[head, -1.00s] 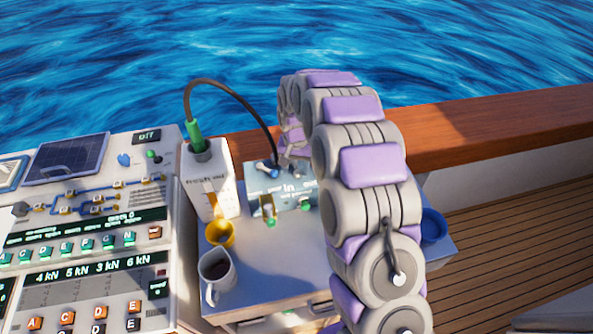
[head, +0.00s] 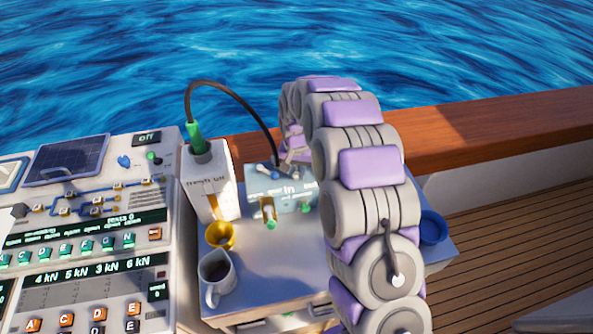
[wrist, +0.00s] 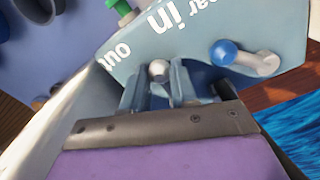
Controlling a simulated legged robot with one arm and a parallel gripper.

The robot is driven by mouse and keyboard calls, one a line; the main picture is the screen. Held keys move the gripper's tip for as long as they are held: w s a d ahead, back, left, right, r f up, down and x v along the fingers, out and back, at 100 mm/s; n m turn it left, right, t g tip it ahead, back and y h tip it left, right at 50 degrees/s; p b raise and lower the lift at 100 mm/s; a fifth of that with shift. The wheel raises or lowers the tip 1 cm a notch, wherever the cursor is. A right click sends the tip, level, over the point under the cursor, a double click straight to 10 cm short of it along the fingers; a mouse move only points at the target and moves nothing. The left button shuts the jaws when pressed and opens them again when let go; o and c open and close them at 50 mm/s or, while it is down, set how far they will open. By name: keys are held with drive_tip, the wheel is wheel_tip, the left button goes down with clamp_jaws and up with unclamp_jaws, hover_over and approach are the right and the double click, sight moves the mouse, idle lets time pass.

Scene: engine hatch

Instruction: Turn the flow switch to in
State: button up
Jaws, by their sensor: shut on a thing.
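The light blue box (head: 284,195) with the words "in" and "out" stands on the small table, behind the yellow cup. In the wrist view its lettered face (wrist: 135,45) is close and tilted. My gripper (wrist: 158,84) is at this box, with its two fingers on either side of a small silver round knob (wrist: 158,70), closed on it. I take this knob to be the flow switch; its pointing direction is hard to tell. A separate lever with a blue ball (wrist: 222,53) is to the right. In the head view my arm hides most of the gripper.
A white box (head: 207,185) with a green plug and black cable stands left of the blue box. A yellow cup (head: 221,235), a mug (head: 217,276) and a blue cup (head: 433,228) are on the table. A control console (head: 85,225) fills the left; a wooden rail (head: 480,135) runs behind.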

sight(284, 175)
drive_tip(key=shift+d, duration=0.2)
clamp_jaws()
drive_tip(key=shift+a+r+m+p, duration=0.1)
drive_tip(key=shift+m+p, duration=0.2)
drive_tip(key=a+m+p, duration=0.1)
drive_tip(key=m+p, duration=0.1)
drive_tip(key=shift+a+r+m, duration=0.1)
drive_tip(key=shift+m, duration=0.2)
drive_tip(key=m+p, duration=0.1)
drive_tip(key=a+m, duration=0.1)
drive_tip(key=a+m+p, duration=0.1)
drive_tip(key=shift+w+m+p, duration=0.25)
drive_tip(key=shift+m+p, duration=0.05)
drive_tip(key=shift+m, duration=0.1)
drive_tip(key=shift+w+a+m+p, duration=0.2)
drive_tip(key=shift+a+m+p, duration=0.2)
drive_tip(key=shift+m, duration=0.6)
drive_tip(key=o, duration=1)
unclamp_jaws()
drive_tip(key=shift+c, duration=0.2)
